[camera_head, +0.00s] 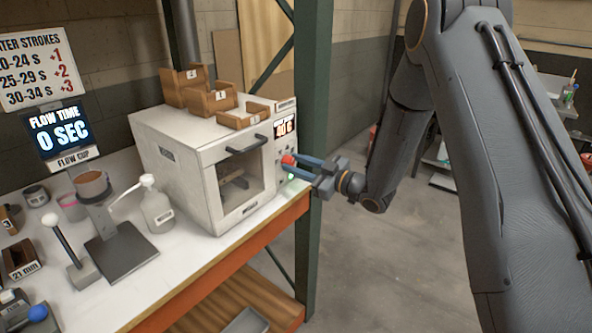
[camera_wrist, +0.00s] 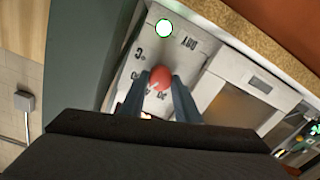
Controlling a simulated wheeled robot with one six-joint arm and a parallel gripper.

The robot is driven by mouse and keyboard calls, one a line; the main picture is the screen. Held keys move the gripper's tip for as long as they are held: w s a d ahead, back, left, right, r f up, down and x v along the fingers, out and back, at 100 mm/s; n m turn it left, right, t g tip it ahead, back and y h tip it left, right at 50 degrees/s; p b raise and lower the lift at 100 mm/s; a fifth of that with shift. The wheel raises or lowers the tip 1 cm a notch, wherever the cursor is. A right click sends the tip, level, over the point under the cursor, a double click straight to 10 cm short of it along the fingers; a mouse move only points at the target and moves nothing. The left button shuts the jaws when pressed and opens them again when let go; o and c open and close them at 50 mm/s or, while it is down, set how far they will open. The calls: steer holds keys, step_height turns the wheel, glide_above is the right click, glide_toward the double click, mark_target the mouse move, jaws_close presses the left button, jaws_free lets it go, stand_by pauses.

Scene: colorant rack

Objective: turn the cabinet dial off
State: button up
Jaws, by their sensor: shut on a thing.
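The white cabinet (camera_head: 190,165) stands on the bench with a glass door and a control strip on its right front edge. Its red dial (camera_head: 288,160) sits on that strip, and it also shows in the wrist view (camera_wrist: 160,77). My gripper (camera_head: 297,166) reaches in from the right, its two blue-grey fingers around the dial. In the wrist view the fingers (camera_wrist: 158,88) are shut on the dial from both sides. A green light (camera_head: 291,177) glows just below the dial; it also shows in the wrist view (camera_wrist: 164,28). The dial's pointer setting cannot be made out.
A display (camera_head: 284,127) above the dial reads about 40. Wooden boxes (camera_head: 212,100) sit on the cabinet top. A green post (camera_head: 313,120) stands close behind my gripper. A white bottle (camera_head: 157,210) and flow cup stand (camera_head: 110,240) are to the left.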

steer(key=n+b, duration=0.3)
steer(key=n, duration=0.1)
steer(key=shift+f+n, duration=0.1)
steer(key=shift+n, duration=0.2)
steer(key=n+b, duration=0.5)
steer(key=shift+b, duration=0.4)
steer(key=n+b, duration=0.5)
steer(key=b, duration=0.1)
steer(key=shift+f+n+b, duration=0.15)
steer(key=shift+n+b, duration=0.15)
steer(key=shift+b, duration=0.1)
steer(key=n+b, duration=0.4)
steer(key=b, duration=0.3)
steer(key=shift+n, duration=0.4)
steer(key=o, duration=1)
steer(key=shift+o, duration=0.2)
steer(key=shift+s, duration=0.1)
